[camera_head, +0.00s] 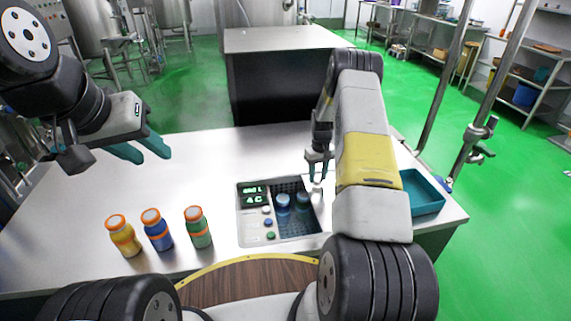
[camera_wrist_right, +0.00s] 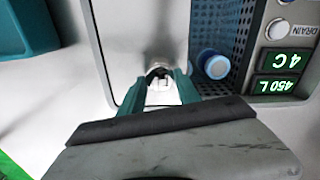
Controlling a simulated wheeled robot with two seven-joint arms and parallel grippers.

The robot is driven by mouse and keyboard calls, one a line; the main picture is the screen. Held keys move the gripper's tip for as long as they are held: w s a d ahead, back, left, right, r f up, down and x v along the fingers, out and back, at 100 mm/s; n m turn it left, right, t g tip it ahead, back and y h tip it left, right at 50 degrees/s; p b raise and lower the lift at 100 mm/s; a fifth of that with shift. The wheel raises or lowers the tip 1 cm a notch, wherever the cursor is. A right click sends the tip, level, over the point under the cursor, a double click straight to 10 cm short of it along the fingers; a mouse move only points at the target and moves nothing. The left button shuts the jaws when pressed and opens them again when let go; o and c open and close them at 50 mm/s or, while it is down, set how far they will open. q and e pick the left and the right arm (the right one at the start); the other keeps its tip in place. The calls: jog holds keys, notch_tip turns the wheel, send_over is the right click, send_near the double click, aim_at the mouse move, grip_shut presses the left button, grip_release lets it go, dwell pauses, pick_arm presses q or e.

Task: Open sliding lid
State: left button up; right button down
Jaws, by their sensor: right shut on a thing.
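The cooler unit (camera_head: 240,235) is set in the metal table, with a dark perforated compartment (camera_head: 290,222) holding blue-capped bottles (camera_head: 283,202). In the right wrist view, a plain light sliding lid (camera_wrist_right: 130,25) lies beside the uncovered compartment (camera_wrist_right: 235,25), where one blue-capped bottle (camera_wrist_right: 212,64) shows. My right gripper (camera_head: 317,178) is at the compartment's right side. My left gripper (camera_head: 145,151) is open and empty above the table's left part.
Yellow (camera_head: 124,238), blue (camera_head: 157,232) and green (camera_head: 198,230) bottles with orange caps stand left of the unit. A teal tray (camera_head: 424,192) sits at the table's right end, behind my right arm. The table's middle (camera_head: 220,165) is clear.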

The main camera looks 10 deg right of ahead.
jog(key=d, duration=0.7)
jog(key=c, duration=0.9)
grip_release()
jog(key=shift+o, duration=0.2)
notch_tip(320, 180, up, 8)
jog(key=shift+f, duration=0.1)
